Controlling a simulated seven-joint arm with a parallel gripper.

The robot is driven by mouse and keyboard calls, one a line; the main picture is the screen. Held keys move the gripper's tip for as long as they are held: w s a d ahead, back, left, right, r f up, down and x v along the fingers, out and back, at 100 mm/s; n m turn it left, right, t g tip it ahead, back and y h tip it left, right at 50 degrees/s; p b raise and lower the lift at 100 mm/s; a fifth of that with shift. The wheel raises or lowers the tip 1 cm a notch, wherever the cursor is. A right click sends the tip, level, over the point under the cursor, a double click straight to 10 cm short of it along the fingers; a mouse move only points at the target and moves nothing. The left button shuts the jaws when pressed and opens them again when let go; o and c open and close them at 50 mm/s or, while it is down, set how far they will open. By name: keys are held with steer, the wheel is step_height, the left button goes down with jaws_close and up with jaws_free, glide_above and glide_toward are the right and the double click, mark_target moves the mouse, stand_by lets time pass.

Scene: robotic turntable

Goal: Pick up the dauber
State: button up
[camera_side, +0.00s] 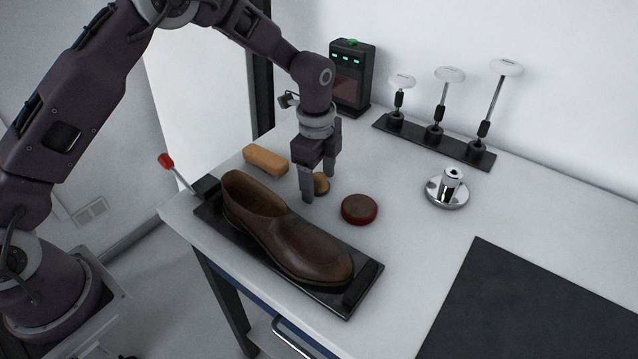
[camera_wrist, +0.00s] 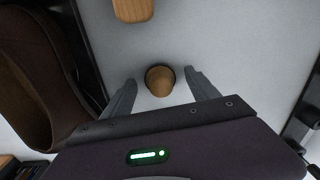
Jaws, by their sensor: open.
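The dauber (camera_side: 321,184) is a small round piece with a tan wooden top, standing on the white table behind the shoe. In the wrist view the dauber (camera_wrist: 160,80) shows from above as a tan knob with a dark rim. My gripper (camera_side: 318,188) points down over it with its fingers open. In the wrist view my gripper (camera_wrist: 160,82) has one finger on each side of the dauber, with gaps between. In the side view a finger partly hides the dauber. I cannot tell the exact height of the fingertips above the table.
A brown shoe (camera_side: 290,238) lies on a black clamp stand (camera_side: 363,287) in front. A wooden brush (camera_side: 266,159) is at left, a dark red tin (camera_side: 359,209) at right. A chrome piece (camera_side: 448,190), a rack of white-topped rods (camera_side: 473,152) and a black box (camera_side: 351,80) stand farther back.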

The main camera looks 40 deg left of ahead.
mark_target(318, 176)
steer(key=c, duration=1.4)
step_height(318, 176, up, 10)
steer(key=shift+r, duration=0.1)
steer(key=shift+c, duration=0.2)
steer(key=o, duration=0.6)
steer(key=c, duration=0.5)
